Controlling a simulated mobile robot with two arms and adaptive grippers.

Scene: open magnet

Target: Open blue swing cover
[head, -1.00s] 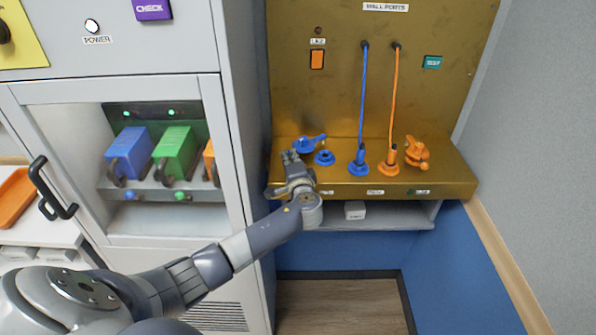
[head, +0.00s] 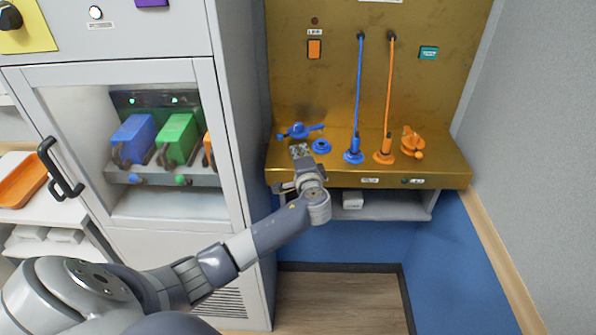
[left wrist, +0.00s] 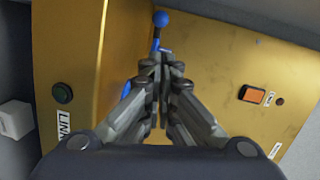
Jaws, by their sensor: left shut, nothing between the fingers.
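The blue swing cover (head: 299,131) sits at the back left of the brass ledge, with a round middle and arms reaching out to both sides. A blue ring port (head: 321,146) shows uncovered to its right. My left gripper (head: 299,151) is shut and empty, just in front of the cover; whether it touches is unclear. In the left wrist view the shut fingertips (left wrist: 160,66) point toward a blue ball-ended arm (left wrist: 160,19), with more blue (left wrist: 126,90) partly hidden behind the fingers. My right gripper is not in view.
Right of the port stand a blue plug (head: 353,150) and an orange plug (head: 384,149) on cords, then an orange cover (head: 412,142). A grey cabinet (head: 232,130) stands close on the left. The brass back panel (head: 440,95) bounds the ledge.

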